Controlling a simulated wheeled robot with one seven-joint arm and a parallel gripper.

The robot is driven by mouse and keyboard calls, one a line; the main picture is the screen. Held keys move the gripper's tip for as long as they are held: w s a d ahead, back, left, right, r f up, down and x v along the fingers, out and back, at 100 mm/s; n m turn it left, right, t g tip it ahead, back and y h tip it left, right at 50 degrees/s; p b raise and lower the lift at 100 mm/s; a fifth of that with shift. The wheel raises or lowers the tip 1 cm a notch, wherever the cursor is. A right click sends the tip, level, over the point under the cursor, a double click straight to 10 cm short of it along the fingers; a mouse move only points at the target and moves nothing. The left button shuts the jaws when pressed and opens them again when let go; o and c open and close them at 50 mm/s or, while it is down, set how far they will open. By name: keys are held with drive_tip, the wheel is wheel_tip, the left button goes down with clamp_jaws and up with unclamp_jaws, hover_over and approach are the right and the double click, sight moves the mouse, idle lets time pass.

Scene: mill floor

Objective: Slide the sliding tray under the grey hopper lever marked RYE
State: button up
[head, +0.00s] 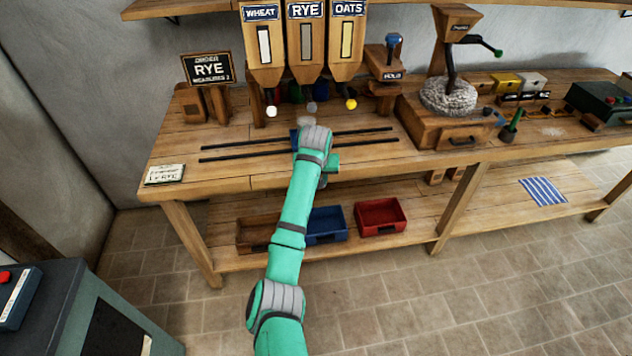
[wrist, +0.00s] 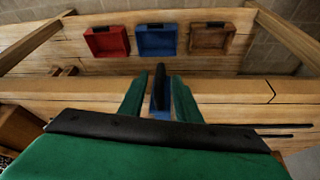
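The sliding tray (head: 295,138) is blue and sits on the rails, mostly hidden behind my wrist in the head view. Its blue body (wrist: 160,113) and upright black handle (wrist: 160,86) show between my fingers in the wrist view. My gripper (wrist: 158,76) is open, its green fingers on either side of the handle, with a thin gap visible at the left. In the head view a green part of my gripper (head: 331,164) shows at the bench's front. The RYE hopper (head: 305,45) hangs in the middle, with its grey lever (head: 311,107) below it, just beyond my wrist.
The WHEAT hopper (head: 262,50) has a white lever (head: 271,112); the OATS hopper (head: 346,45) has a yellow one (head: 351,104). Two dark rails (head: 230,155) run left and right. A grinder (head: 448,97) stands right. Blue (head: 326,226) and red (head: 381,217) bins sit below.

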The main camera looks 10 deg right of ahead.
drive_tip(key=d+v, duration=0.1)
drive_tip(key=v, duration=0.7)
drive_tip(key=shift+s+a+r, duration=0.15)
drive_tip(key=shift+a+r, duration=0.1)
drive_tip(key=shift+a, duration=0.25)
